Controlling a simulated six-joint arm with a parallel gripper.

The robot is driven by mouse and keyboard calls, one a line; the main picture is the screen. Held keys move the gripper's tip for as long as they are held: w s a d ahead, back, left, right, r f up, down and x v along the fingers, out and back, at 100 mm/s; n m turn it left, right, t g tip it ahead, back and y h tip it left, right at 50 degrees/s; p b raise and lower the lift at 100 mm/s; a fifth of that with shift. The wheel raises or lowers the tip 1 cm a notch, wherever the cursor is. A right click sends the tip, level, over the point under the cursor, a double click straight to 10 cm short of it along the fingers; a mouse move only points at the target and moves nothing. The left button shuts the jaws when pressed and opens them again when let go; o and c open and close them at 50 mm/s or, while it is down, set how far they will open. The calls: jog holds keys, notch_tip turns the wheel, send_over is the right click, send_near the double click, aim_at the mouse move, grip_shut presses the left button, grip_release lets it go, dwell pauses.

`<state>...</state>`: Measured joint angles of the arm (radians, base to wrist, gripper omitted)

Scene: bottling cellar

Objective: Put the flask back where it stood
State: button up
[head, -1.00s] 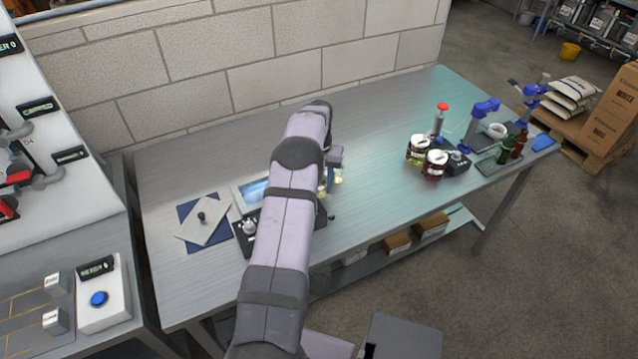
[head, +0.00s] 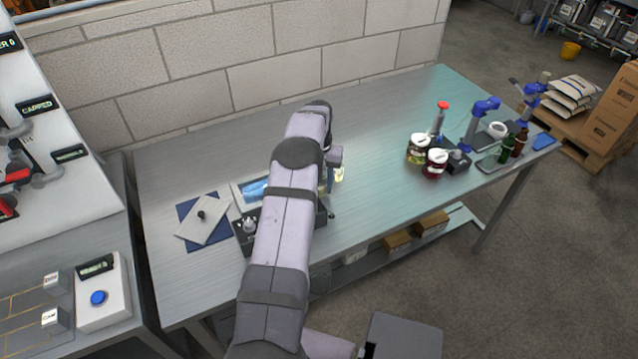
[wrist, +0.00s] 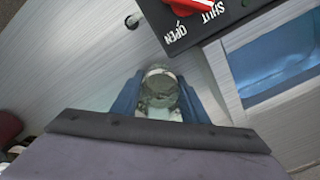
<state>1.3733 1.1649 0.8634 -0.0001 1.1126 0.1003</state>
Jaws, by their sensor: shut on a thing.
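The flask (wrist: 160,88) is clear glass, seen from above in the wrist view with its round mouth between the two blue fingers. My gripper (wrist: 158,98) is shut on it. In the head view my gripper (head: 330,180) is mostly hidden behind my arm, and a pale yellowish part of the flask (head: 340,174) shows just right of the fingers. Its base is hidden, so I cannot tell whether it touches the table.
A black box with a red OPEN/SHUT switch (wrist: 190,8) is close to the flask. A metal-rimmed basin with blue inside (wrist: 275,80) lies beside it. Jars (head: 434,164) and a blue-headed stand (head: 482,112) are at the right. The table (head: 375,120) between is clear.

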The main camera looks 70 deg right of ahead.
jog(key=shift+f, duration=0.3)
dwell(0.5)
jog(key=o, duration=1.8)
jog(key=shift+r, duration=0.15)
jog(key=shift+r+p, duration=1.7)
jog(key=shift+r, duration=1.2)
